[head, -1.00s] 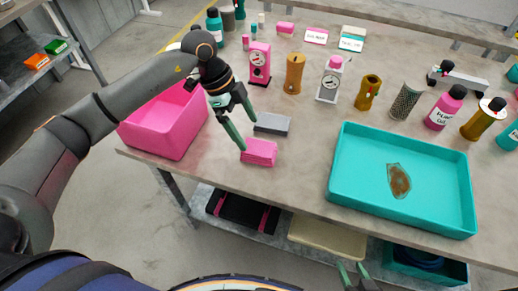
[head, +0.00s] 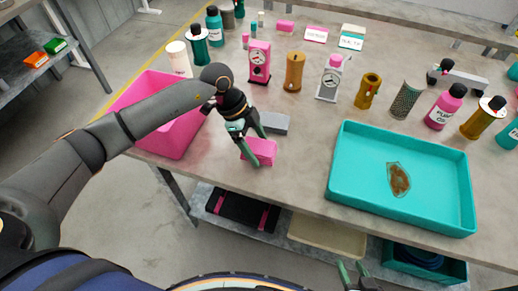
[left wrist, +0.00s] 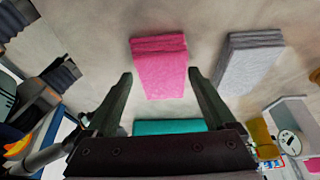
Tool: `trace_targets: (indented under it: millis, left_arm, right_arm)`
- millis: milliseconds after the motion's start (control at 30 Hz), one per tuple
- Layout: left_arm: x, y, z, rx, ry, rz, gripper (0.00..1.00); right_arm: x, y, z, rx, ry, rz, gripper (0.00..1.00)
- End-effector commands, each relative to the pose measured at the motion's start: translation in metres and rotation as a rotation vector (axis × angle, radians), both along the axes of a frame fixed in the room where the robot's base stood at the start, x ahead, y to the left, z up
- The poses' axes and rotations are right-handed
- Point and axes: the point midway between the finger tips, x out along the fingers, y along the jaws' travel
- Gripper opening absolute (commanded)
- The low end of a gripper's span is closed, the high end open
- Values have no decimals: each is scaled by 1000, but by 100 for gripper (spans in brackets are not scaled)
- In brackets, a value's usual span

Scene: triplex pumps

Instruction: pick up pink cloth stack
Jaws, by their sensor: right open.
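The pink cloth stack (head: 265,149) lies on the table near its front edge, left of the teal tray. It also shows in the left wrist view (left wrist: 160,62) as a folded, layered block. My left gripper (head: 260,152) is open at the stack, pointing down; in the left wrist view its two fingers (left wrist: 160,75) are apart, one toward each long side of the stack. I cannot tell whether they touch it. My right gripper (head: 355,272) is partly in view at the bottom edge, open and empty.
A grey cloth stack (head: 275,123) lies just behind the pink one. A pink bin (head: 165,138) stands to the left, and the teal tray (head: 430,218) holding a brown piece is to the right. Pink and white gauges (head: 260,62) and several bottles stand farther back.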

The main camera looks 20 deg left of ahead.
Motion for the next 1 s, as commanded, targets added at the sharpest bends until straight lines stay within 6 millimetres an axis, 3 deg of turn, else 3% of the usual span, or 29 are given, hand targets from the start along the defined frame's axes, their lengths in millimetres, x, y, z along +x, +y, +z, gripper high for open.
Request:
trace_targets:
  millis: [67, 600, 1000]
  left_arm:
    - [0, 0, 0, 0, 0, 0, 79]
    - [0, 0, 1, 0, -1, 0, 20]
    - [1, 0, 11, -1, -2, 2, 20]
  right_arm:
    - [0, 0, 0, 0, 0, 0, 50]
    - [0, 0, 0, 0, -1, 0, 50]
    - [1, 0, 0, 0, -1, 0, 50]
